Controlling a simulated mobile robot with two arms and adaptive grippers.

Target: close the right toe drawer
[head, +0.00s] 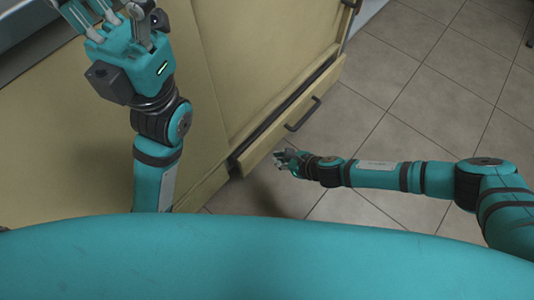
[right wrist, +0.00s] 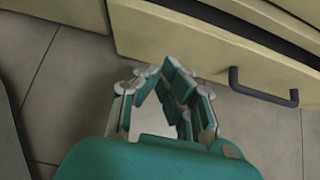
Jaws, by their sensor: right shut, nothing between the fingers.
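The right toe drawer (head: 291,120) is at the bottom of the yellow cabinet in the head view. It stands partly open, with a dark gap between its front and the cabinet. Its front and dark bar handle also show in the right wrist view (right wrist: 200,52). My right gripper (head: 281,157) is shut and empty, low down just outside the drawer front, left of the handle. In the right wrist view its fingers (right wrist: 170,75) meet close to the drawer's lower edge; I cannot tell whether they touch it. My left gripper (head: 118,22) is raised at the upper left, its fingers apart and empty.
The yellow cabinet (head: 250,50) fills the left and middle of the head view, with a counter edge (head: 30,35) at the upper left. A dark handle (head: 352,4) shows at the top.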

